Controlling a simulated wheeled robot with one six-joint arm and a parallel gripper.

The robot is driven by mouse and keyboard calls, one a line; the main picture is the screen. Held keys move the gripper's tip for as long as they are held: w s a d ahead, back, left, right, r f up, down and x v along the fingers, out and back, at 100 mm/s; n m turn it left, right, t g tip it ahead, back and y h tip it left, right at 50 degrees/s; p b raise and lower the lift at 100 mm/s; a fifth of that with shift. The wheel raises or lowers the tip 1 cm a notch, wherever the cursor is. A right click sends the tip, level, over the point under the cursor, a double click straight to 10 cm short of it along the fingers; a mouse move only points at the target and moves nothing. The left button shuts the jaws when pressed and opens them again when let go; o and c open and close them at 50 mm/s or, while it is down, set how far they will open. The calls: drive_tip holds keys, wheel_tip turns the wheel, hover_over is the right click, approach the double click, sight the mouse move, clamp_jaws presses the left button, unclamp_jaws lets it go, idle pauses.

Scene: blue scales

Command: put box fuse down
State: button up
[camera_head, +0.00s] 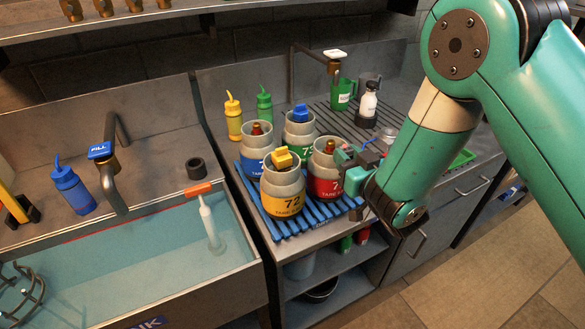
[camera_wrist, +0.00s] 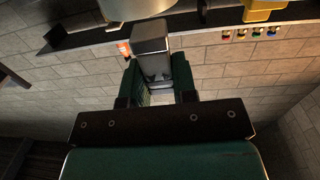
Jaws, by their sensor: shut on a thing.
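In the wrist view, my gripper (camera_wrist: 156,78) has its two dark green fingers closed on a dark grey block, which I take to be the box fuse (camera_wrist: 150,38). In the head view, my gripper (camera_head: 352,160) is at the right side of the red-labelled canister (camera_head: 323,180), close to its rim. I cannot tell whether they touch. The box fuse is hard to make out there beside the gripper. The blue slatted rack (camera_head: 290,224) carries several grey canisters, including the yellow-labelled 72 (camera_head: 283,186).
A blue canister (camera_head: 256,165) and a green canister (camera_head: 299,142) stand behind. Yellow (camera_head: 233,118) and green (camera_head: 264,107) bottles, a green mug (camera_head: 343,95) and a white-black bottle (camera_head: 368,103) stand farther back. A water-filled sink (camera_head: 130,265) lies left.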

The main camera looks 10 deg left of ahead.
drive_tip(key=a+r, duration=0.4)
drive_tip(key=r, duration=0.1)
drive_tip(key=b, duration=0.8)
hover_over(320, 216)
drive_tip(key=shift+n+y, duration=0.3)
drive_tip(key=shift+y, duration=0.1)
wheel_tip(320, 216, down, 16)
drive_tip(key=shift+r, duration=0.2)
drive_tip(key=shift+s+f, duration=0.1)
drive_tip(key=shift+f, duration=2)
drive_tip(key=shift+f, duration=0.25)
drive_tip(key=o, duration=0.9)
drive_tip(key=shift+r, duration=0.1)
drive_tip(key=shift+o, duration=0.2)
drive_tip(key=shift+r, duration=0.1)
